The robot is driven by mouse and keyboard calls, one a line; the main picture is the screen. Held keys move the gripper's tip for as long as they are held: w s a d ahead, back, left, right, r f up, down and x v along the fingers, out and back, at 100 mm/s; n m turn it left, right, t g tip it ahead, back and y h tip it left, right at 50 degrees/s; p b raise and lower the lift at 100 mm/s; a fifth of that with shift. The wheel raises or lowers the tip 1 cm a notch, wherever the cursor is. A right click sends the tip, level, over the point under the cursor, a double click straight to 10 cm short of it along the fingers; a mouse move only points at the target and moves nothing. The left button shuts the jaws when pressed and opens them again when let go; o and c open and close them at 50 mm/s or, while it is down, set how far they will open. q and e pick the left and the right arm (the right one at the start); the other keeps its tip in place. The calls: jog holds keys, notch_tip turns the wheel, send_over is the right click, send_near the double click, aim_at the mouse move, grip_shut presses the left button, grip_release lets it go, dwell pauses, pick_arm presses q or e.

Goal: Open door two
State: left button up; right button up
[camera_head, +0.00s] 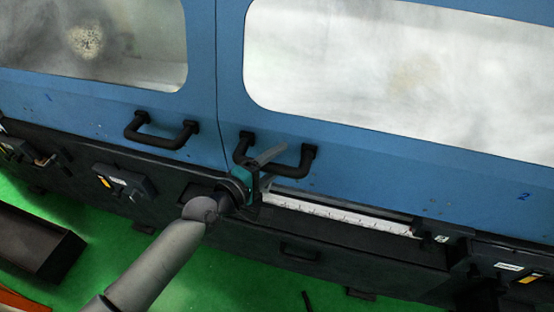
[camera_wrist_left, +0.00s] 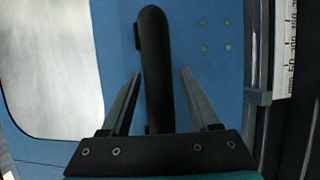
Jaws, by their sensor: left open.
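Door two (camera_head: 400,165) is the blue door on the right in the head view, with a small "2" near its lower right and a large, cloudy window. Its black bar handle (camera_head: 308,158) sits at the lower left of the door. My left gripper (camera_head: 275,164) is at this handle, its fingers partly covering it. In the left wrist view the handle (camera_wrist_left: 156,60) runs between the two open fingers of my gripper (camera_wrist_left: 161,72), with a gap visible on each side. The door's left edge lies against the neighbouring door's seam. My right gripper is out of view.
Door one (camera_head: 80,105), blue with its own black handle (camera_head: 160,135), is on the left. Below run the dark machine base (camera_head: 350,250) and a white ruled scale (camera_head: 340,213). A dark box (camera_head: 35,240) stands on the green floor at lower left.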

pick_arm(q)
grip_shut()
dwell(0.6)
dwell(0.9)
